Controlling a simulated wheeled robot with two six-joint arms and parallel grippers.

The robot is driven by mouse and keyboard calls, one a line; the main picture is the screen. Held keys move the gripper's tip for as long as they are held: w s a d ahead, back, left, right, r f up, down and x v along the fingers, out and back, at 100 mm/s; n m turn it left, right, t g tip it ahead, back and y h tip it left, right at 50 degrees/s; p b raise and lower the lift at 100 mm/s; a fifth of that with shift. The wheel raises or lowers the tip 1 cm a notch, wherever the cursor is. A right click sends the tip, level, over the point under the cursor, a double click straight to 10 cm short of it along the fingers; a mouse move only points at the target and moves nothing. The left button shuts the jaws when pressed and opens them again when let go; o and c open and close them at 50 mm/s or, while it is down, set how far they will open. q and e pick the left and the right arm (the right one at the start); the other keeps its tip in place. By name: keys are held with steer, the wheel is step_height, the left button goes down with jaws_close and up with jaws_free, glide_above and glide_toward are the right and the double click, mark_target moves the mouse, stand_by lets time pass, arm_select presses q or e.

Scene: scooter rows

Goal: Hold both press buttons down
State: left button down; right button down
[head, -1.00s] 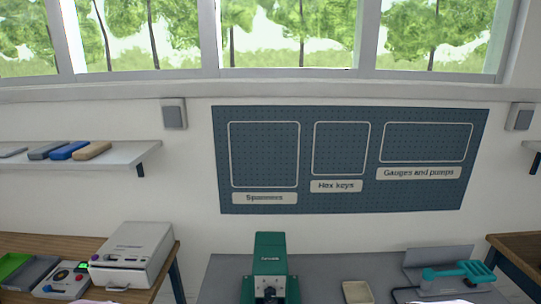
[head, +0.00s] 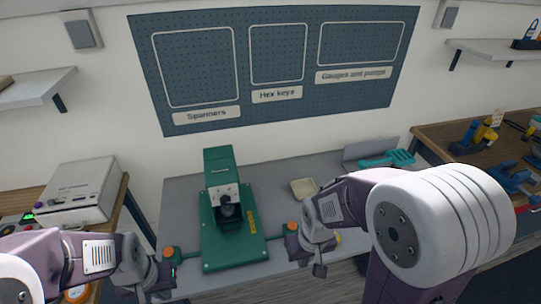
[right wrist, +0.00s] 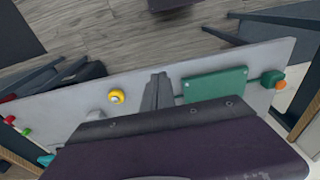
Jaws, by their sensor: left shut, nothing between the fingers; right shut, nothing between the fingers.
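The green press (head: 221,203) stands on the grey bench, with a green base plate and a side arm at each side. The left orange button (head: 168,252) shows just above my left gripper (head: 160,286). The right orange button (head: 292,226) shows at the left edge of my right gripper (head: 306,258). Both grippers are shut and empty; I cannot tell whether either touches its button. In the right wrist view, my shut fingers (right wrist: 158,88) point down beside the press base (right wrist: 215,85) and hide the near button. The far orange button (right wrist: 280,84) is clear there.
A small beige tray (head: 304,188) and a teal tool (head: 388,160) lie behind my right arm. A white box (head: 80,190) stands on the left table; a wooden table (head: 430,132) with tools is at the right.

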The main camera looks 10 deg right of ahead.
steer(key=w+r+n+t, duration=0.1)
steer(key=w+r+t, duration=0.15)
steer(key=w, duration=0.75)
steer(key=m+b, duration=0.1)
steer(key=b, duration=0.7)
glide_above(293, 227)
step_height(293, 227, down, 15)
steer(key=shift+r, duration=0.15)
stand_by(0.7)
